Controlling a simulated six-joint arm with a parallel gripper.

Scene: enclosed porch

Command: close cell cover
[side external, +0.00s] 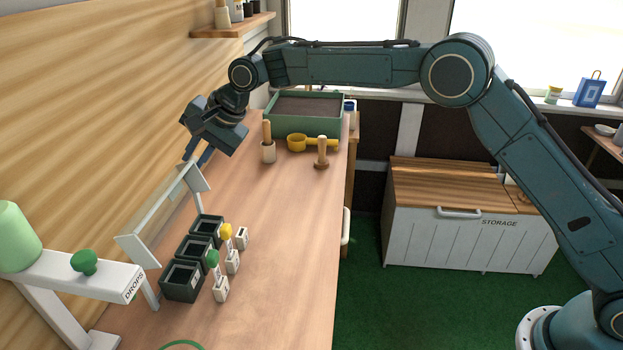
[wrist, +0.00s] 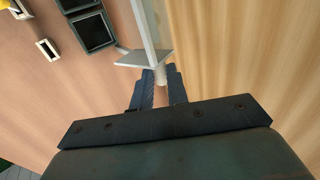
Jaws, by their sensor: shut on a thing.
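The cell cover (side external: 163,210) is a pale frame with a long panel and end plates. It stands raised and tilted on the wall side of the dark green cells (side external: 181,281), leaving their tops uncovered. In the wrist view the cover (wrist: 151,25) runs up from my fingers, its end plate just ahead of them. My gripper (side external: 197,158) is at the cover's far end, beside the wooden wall. In the wrist view my gripper (wrist: 162,84) is shut on a short pale peg (wrist: 160,76) at that end plate. The fingers partly hide the peg.
Small white labelled blocks (side external: 221,290), some with green or yellow tops, stand right of the cells. A white DROPS stand (side external: 75,275) is at the near left. A green tray (side external: 305,121), yellow scoop (side external: 297,143) and wooden tools (side external: 321,150) stand at the far end. The bench's right middle is clear.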

